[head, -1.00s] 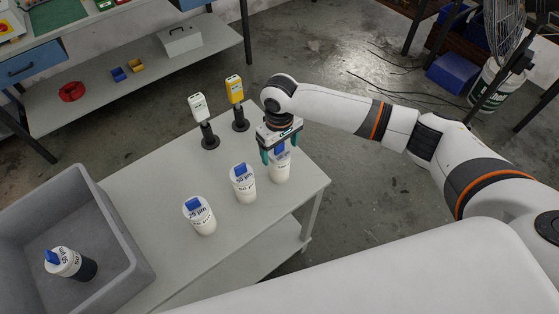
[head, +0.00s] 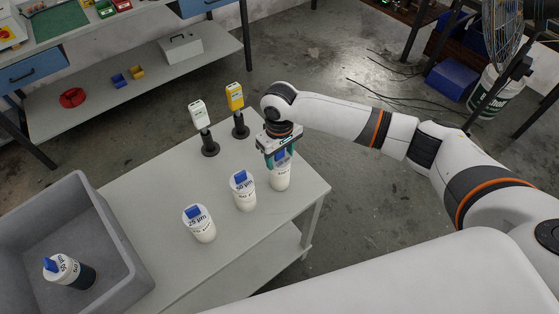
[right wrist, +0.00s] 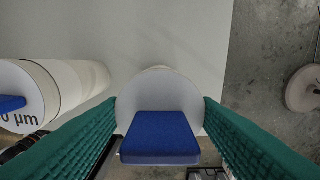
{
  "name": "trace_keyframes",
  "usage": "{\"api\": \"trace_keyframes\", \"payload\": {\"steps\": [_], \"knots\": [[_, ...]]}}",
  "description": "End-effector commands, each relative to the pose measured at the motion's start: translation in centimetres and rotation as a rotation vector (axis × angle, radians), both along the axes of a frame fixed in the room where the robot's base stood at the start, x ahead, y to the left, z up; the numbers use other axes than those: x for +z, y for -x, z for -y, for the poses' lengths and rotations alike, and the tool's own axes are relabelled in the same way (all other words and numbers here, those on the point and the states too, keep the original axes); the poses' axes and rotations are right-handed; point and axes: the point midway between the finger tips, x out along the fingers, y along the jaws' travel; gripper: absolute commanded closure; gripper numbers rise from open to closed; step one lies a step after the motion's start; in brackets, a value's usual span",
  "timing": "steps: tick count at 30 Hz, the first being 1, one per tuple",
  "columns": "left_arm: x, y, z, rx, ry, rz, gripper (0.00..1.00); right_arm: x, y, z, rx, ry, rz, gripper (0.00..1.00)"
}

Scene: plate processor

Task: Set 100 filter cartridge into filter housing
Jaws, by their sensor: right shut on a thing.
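My right gripper (head: 280,160) is shut on the blue tab (right wrist: 160,138) of the rightmost white cartridge (head: 280,180), which stands upright near the table's right edge. In the right wrist view its green fingers flank the tab; the cartridge's label cannot be read. To its left stand a cartridge marked 50 µm (head: 243,193) and one marked 25 µm (head: 199,224), both upright with blue tabs. A white-topped cylinder with a blue tab and dark lower body (head: 70,272) stands in the grey bin; I cannot tell whether this includes the filter housing. My left gripper is out of view.
The grey bin (head: 118,240) stands at the left of the grey table (head: 135,195). A white device (head: 198,113) and a yellow device (head: 235,97) stand on black stands at the table's back. The table between the bin and cartridges is clear.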

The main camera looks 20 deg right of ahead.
Motion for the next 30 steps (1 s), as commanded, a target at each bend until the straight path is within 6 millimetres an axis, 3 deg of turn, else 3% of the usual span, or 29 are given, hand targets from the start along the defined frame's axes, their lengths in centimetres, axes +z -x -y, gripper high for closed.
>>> {"api": "trace_keyframes", "payload": {"steps": [14, 30], "knots": [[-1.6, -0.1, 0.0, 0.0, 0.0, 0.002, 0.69, 8.5, -0.1, -0.1, -0.001, -0.002, 0.003, 0.83], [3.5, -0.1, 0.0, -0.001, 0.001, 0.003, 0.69, 13.7, 0.0, 0.0, -0.001, -0.001, 0.001, 0.83]]}}
